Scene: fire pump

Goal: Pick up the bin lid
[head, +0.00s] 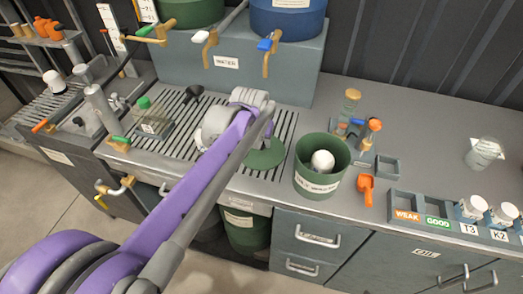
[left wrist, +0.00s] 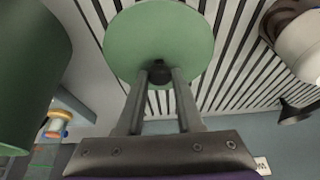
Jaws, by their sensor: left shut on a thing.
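The bin lid (head: 266,154) is a green disc with a dark knob. It is over the slatted grate, left of the open green bin (head: 311,182). In the left wrist view the lid (left wrist: 155,30) faces me, with its knob between the fingertips of my left gripper (left wrist: 160,74). The gripper is shut on the knob. In the head view my arm hides the fingertips and part of the lid. I cannot tell whether the lid touches the grate. The bin stands uncovered with a white rounded object (head: 322,161) inside. My right gripper is not in view.
An orange scoop (head: 366,189) and a small grey tray (head: 386,167) are right of the bin. A labelled rack (head: 437,222) with white-topped jars is farther right. A water tank block (head: 240,65) with taps stands behind. A clear beaker (head: 484,153) stands on otherwise open counter.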

